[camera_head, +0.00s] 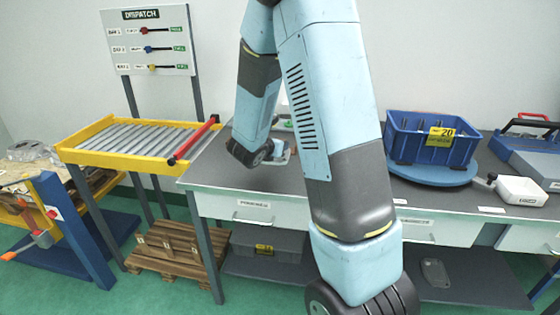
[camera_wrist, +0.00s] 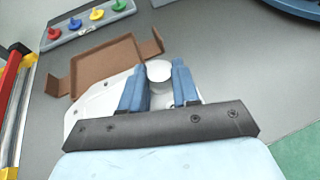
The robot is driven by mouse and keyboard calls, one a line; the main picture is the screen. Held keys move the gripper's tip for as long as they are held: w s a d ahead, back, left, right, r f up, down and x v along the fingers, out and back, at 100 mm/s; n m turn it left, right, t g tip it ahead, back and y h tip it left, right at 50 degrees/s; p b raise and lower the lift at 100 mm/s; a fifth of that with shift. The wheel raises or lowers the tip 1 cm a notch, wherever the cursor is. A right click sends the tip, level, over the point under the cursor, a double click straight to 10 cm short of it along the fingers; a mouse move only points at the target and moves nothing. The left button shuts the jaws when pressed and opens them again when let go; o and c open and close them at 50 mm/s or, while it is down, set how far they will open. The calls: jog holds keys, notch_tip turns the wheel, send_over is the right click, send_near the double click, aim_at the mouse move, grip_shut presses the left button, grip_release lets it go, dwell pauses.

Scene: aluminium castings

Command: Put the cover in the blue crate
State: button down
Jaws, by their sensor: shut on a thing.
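The cover (camera_wrist: 90,106) is a pale grey casting with small holes and a round raised boss. It lies low under my gripper (camera_wrist: 160,82) in the wrist view. The blue fingers stand on either side of the boss and are shut on it. My gripper's dark body hides part of the cover. The blue crate (camera_head: 400,152) has a yellow "20" label. It stands on a round blue turntable (camera_head: 436,174) at the right of the bench, with grey parts inside.
A brown tray (camera_wrist: 106,62) with folded-out sides lies beside the cover. A grey board with coloured pegs (camera_wrist: 88,25) is beyond it. A yellow roller conveyor (camera_head: 140,142) adjoins the bench's left end.

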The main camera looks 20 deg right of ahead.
send_over(280, 169)
notch_tip(280, 169, down, 6)
jog(key=shift+r, duration=0.2)
notch_tip(280, 169, down, 3)
jog(key=shift+w+f, duration=0.1)
jog(key=shift+f, duration=0.05)
jog(key=c, duration=0.8)
grip_release()
jog(key=shift+c, duration=0.2)
jog(key=shift+a, duration=0.1)
